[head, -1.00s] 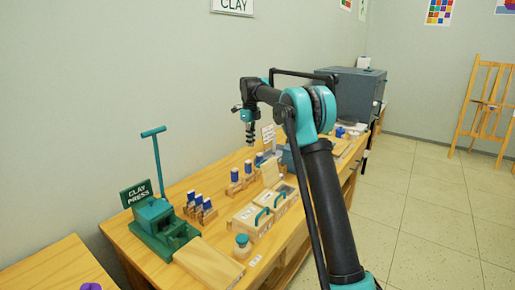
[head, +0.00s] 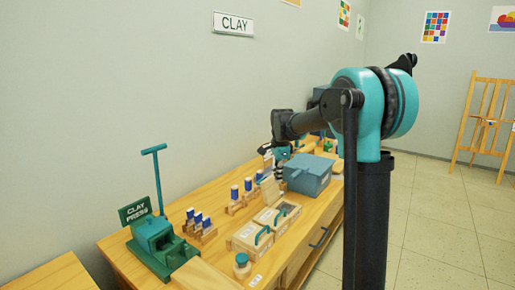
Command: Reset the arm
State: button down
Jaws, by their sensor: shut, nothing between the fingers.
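My teal and black arm stands at the right of the head view, its elbow raised and its forearm reaching left and away over the wooden workbench (head: 215,262). My gripper (head: 279,175) points down above the bench, just left of a blue-grey box (head: 309,175). Its fingers are small and dark in the picture; they look closed, with nothing seen between them. Whether it touches anything below is too small to tell.
A green clay press (head: 158,243) with a tall handle stands at the bench's near left. Wooden racks with blue-topped pieces (head: 200,222), handled boxes (head: 252,238) and a small jar (head: 242,265) cover the bench. The floor (head: 425,220) right of it is clear.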

jog(key=s+d+f+n+t, duration=0.1)
jog(key=s+d+f+n, duration=0.2)
jog(key=s, duration=0.8)
jog(key=s+d+f+n, duration=0.4)
jog(key=s+f+n, duration=0.3)
jog(key=s, duration=0.4)
jog(key=s+d+f+n+t, duration=0.1)
jog(key=s+d+f+n, duration=0.3)
jog(key=s, duration=0.7)
notch_tip(320, 180, down, 2)
jog(key=shift+f+n+t, duration=0.1)
jog(key=shift+n+t, duration=0.2)
jog(key=shift+n, duration=0.3)
